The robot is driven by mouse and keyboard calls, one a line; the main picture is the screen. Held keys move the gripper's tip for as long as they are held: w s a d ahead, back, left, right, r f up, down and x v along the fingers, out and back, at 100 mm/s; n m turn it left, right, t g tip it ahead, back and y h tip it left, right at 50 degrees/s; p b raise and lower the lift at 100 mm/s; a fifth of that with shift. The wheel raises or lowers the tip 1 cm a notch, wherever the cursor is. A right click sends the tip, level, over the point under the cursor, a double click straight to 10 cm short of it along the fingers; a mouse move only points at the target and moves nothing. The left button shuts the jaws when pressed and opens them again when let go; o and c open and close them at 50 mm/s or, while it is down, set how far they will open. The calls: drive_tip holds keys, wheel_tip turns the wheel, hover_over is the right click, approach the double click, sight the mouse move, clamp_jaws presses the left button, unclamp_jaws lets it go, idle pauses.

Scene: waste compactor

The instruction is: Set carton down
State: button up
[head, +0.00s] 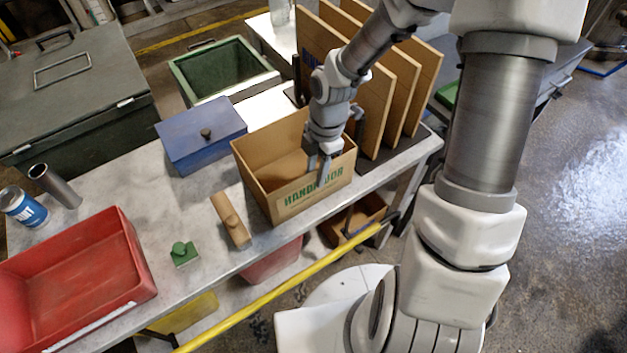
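An open-topped brown carton (291,203) with green lettering on its front is at the right part of the grey workbench (190,205). It looks upright and empty in the part I can see. My gripper (318,171) points down at its front wall near the right corner, with one finger inside and one outside the wall, and looks closed on it. My wrist hides part of the carton's right side. Whether its base touches the bench is hard to tell from this angle.
Brown boards (402,90) stand upright just behind and right of the carton. A blue lidded box (200,140), a wooden block (230,220), a green knobbed piece (184,254) and a red tray (80,265) are to its left. A yellow rail (290,290) runs along the front.

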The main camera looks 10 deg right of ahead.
drive_tip(key=r, duration=0.4)
drive_tip(key=d+r+p, duration=0.1)
drive_tip(key=r, duration=0.1)
drive_tip(key=shift+w+r, duration=0.2)
